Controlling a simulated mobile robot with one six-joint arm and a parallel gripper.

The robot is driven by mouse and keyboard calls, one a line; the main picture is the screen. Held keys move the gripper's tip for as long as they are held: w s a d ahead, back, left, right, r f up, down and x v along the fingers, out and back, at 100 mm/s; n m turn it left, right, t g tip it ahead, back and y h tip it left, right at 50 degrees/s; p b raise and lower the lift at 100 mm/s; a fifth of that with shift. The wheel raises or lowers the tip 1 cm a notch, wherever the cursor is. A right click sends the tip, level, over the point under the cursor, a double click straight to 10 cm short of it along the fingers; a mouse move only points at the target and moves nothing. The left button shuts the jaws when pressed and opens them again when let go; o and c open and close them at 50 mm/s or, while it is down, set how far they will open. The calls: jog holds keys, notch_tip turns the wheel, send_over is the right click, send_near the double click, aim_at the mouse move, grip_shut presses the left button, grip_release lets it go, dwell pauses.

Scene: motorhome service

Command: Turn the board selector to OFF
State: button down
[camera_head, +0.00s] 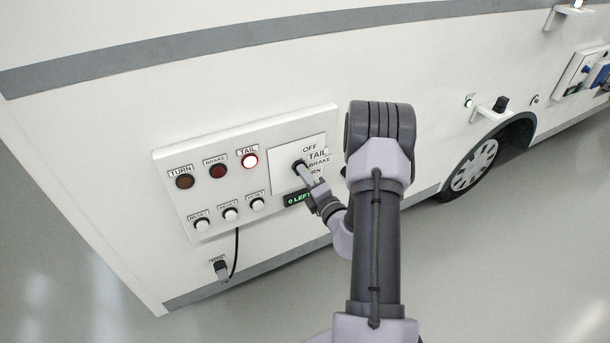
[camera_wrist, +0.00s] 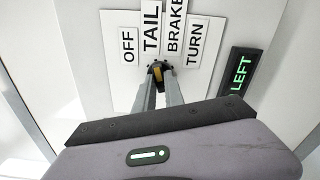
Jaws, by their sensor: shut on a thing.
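The board selector is a dark knob (camera_wrist: 157,68) on a white plate (camera_head: 283,152) with OFF, TAIL, BRAKE and TURN labels around it. A yellow mark on the knob shows in the wrist view, towards the TAIL label (camera_wrist: 151,27). The OFF label (camera_wrist: 129,46) is to the left of TAIL. My gripper (camera_wrist: 158,82) is shut on the knob, with one finger on each side. In the head view my gripper (camera_head: 304,172) reaches the knob from the lower right, and my arm covers part of the board's right side.
The TURN lamp (camera_head: 184,181) and BRAKE lamp (camera_head: 218,171) look dim. Several white RESET buttons (camera_head: 230,214) sit below them. A green display (camera_wrist: 241,72) reads LEFT, close to the right of the plate. A socket with a black cable (camera_head: 222,270) hangs below the board.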

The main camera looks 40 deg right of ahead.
jog(key=shift+f+n+b, duration=0.1)
jog(key=shift+n+b, duration=0.9)
jog(key=shift+n, duration=3.2)
jog(key=c, duration=1.4)
grip_release()
jog(key=shift+c, duration=0.2)
jog(key=shift+s, duration=0.15)
